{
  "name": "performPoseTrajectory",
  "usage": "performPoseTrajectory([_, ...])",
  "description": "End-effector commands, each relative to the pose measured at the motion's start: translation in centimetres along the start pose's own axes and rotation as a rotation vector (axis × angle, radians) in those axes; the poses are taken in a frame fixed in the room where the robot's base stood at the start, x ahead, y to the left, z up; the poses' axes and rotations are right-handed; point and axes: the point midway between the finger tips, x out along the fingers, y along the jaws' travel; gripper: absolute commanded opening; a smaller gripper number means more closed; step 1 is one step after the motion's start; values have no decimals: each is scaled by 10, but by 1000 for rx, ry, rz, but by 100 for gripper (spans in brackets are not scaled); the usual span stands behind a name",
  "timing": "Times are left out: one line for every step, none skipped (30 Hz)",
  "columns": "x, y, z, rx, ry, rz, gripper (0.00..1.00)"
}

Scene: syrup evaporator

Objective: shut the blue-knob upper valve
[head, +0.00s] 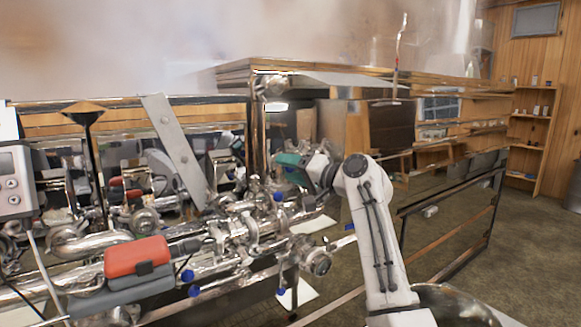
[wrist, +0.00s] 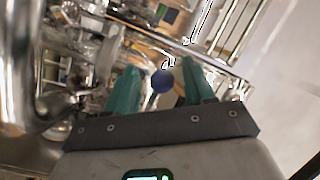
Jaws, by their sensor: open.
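A blue knob (head: 278,196) sits on the upper steel pipework in the head view, just below my gripper (head: 286,165). In the wrist view a round blue knob (wrist: 162,80) shows between the teal fingers of my gripper (wrist: 158,76). The fingers are apart, and I cannot tell whether either touches the knob. It is probably the same knob in both views, though the head view does not settle this. The valve body and handle behind it are partly hidden by the gripper and pipes.
Other blue knobs hang lower, at the left (head: 194,290) and the middle (head: 281,291). A red-and-grey box (head: 137,262) is on the front pipes. Steam rises above the steel evaporator pan (head: 330,78). Open floor (head: 510,250) lies to the right.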

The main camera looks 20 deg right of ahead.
Motion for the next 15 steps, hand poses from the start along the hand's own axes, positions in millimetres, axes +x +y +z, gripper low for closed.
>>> performPoseTrajectory([2, 0, 0, 0, 0, 0, 53])
performPoseTrajectory([2, 0, 0, 0, 0, 0, 53])
performPoseTrajectory([2, 0, 0, 0, 1, 0, 53])
performPoseTrajectory([3, 0, 0, -1, 1, 0, 53])
performPoseTrajectory([3, 0, 0, -1, 1, 0, 53])
performPoseTrajectory([3, 0, 0, -1, 1, 0, 53])
performPoseTrajectory([3, 0, 0, -1, 1, 0, 53])
performPoseTrajectory([3, 0, 0, -1, 1, 0, 53])
performPoseTrajectory([2, 0, 0, -1, 1, 0, 53])
performPoseTrajectory([2, 0, 0, -1, 1, 0, 52])
performPoseTrajectory([2, 0, 0, -1, 1, 0, 49])
performPoseTrajectory([2, 0, 0, -1, 1, 0, 45])
performPoseTrajectory([2, 0, 0, -1, 1, 0, 43])
performPoseTrajectory([2, 0, 0, -1, 1, 0, 40])
performPoseTrajectory([2, 0, 0, -1, 1, 0, 36])
